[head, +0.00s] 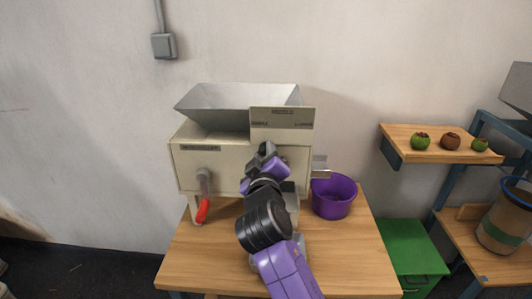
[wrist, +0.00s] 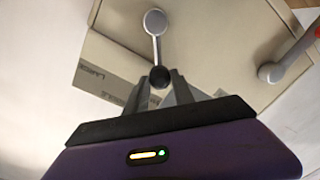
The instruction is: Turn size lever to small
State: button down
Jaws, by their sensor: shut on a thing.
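The size lever (wrist: 156,45) is a short metal arm with a black ball knob (wrist: 160,76), on the front of the cream machine (head: 225,168). In the wrist view its pivot is at the top and its knob lies between my fingers. My gripper (wrist: 160,90) is shut on the knob. In the head view my gripper (head: 267,152) is at the machine's front, under the label plate (head: 282,120), and hides most of the lever. The plate's small lettering is too blurred to read surely.
A red-handled crank (head: 203,207) hangs at the machine's front left. A purple bucket (head: 334,196) stands right of the machine on the wooden table (head: 350,262).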

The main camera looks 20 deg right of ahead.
jog(key=shift+a, duration=0.1)
jog(key=c, duration=1.1)
grip_release()
jog(key=shift+o, duration=0.2)
jog(key=b+v, duration=0.1)
jog(key=v, duration=0.6)
jog(key=shift+s, duration=0.35)
jog(key=shift+a, duration=0.1)
